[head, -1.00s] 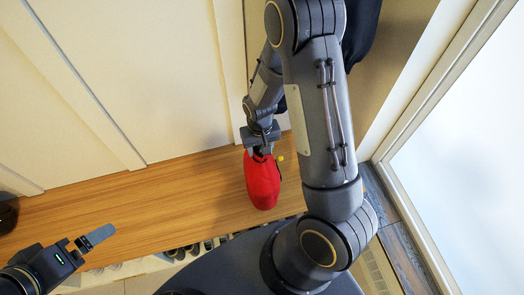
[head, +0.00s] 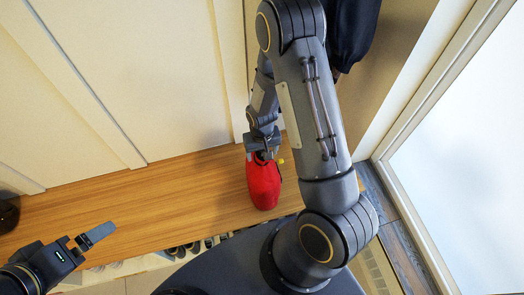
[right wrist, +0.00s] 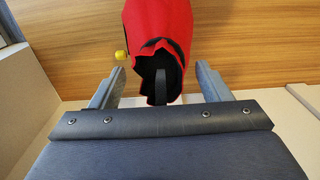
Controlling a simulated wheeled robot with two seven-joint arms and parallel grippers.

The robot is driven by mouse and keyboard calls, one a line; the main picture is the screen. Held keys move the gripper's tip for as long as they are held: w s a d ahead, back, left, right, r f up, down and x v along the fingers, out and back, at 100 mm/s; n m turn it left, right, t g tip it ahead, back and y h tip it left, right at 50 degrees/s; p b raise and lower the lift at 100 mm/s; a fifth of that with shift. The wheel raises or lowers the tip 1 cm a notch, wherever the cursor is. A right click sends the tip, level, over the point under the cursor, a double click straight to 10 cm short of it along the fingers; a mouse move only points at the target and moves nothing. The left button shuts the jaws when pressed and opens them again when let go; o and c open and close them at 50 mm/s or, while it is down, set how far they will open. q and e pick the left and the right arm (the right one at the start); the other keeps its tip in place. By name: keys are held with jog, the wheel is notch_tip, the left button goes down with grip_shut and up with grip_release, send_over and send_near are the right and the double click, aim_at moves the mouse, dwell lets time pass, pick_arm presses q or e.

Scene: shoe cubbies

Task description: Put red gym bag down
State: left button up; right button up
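The red gym bag (head: 264,186) stands on the wooden bench top (head: 150,207), near its front edge. In the right wrist view the bag (right wrist: 178,22) shows its dark opening and a black strap (right wrist: 160,88) between my fingers. My right gripper (head: 263,155) is at the top of the bag. In the right wrist view my right gripper (right wrist: 158,85) is open, with visible gaps between each finger and the strap. My left gripper (head: 92,238) is at the lower left, away from the bag; its finger spacing is unclear.
Shoes (head: 190,247) show in the cubbies below the bench's front edge. A dark garment (head: 354,35) hangs at the upper right. A dark round object (head: 8,215) sits at the bench's left end.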

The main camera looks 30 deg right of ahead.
notch_tip(320, 180, up, 12)
jog(key=shift+f+b, duration=0.1)
jog(key=shift+b, duration=0.25)
jog(key=s+a+r+t+y, duration=0.2)
jog(key=s+r, duration=0.6)
jog(key=r, duration=0.1)
jog(key=s+a+r+n+t+y, duration=0.1)
jog(key=s+a+r+t, duration=0.1)
jog(key=s+r, duration=0.7)
jog(key=shift+a+t+y, duration=0.15)
jog(key=shift+t+y, duration=0.25)
jog(key=shift+t, duration=0.4)
